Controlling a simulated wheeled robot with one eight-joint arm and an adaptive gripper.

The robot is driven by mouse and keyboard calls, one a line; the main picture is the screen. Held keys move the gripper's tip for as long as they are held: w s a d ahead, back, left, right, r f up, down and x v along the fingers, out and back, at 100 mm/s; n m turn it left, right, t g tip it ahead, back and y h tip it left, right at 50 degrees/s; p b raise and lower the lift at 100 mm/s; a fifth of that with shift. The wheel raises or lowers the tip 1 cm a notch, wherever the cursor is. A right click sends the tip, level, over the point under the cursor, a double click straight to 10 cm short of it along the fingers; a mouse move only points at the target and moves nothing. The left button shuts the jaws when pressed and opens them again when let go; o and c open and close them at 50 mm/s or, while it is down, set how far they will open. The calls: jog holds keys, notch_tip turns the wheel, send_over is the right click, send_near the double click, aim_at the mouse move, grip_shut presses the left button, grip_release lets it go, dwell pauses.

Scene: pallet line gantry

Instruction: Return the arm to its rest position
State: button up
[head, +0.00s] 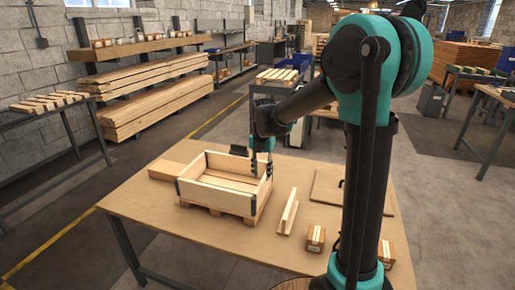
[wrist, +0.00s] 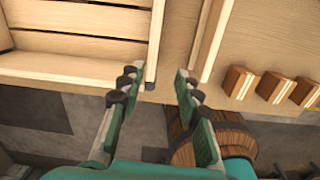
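My gripper (wrist: 158,82) is open in the wrist view, with its two green fingers apart and nothing between the tips. In the head view my gripper (head: 262,168) points down at the right end of a wooden crate (head: 212,196). The crate stands on the work table (head: 150,212), and its slatted inside looks empty. In the wrist view the crate's near wall (wrist: 60,67) and dark corner lie just left of the fingers. I cannot tell whether a finger touches the crate. My arm reaches out over the table, bent at the elbow.
A wooden strip piece (head: 288,213) lies right of the crate, with a flat panel (head: 327,186) beyond it. Small wooden blocks (head: 316,238) sit near the table's front right. A flat board (head: 165,170) lies left of the crate. A barrel (wrist: 225,138) stands below the table edge.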

jog(key=s+d+f+m+t, duration=0.1)
jog(key=s+d+m, duration=0.4)
jog(key=m, duration=0.5)
jog(key=s+d+f+m+t, duration=0.1)
jog(key=s+d+f+m, duration=0.3)
jog(key=s+m, duration=0.5)
jog(key=s+d+f+m+t, duration=0.2)
jog(key=s+d+m, duration=0.5)
jog(key=m, duration=0.5)
jog(key=shift+s+d+f, duration=0.15)
jog(key=shift+s+f, duration=0.05)
jog(key=shift+f, duration=0.55)
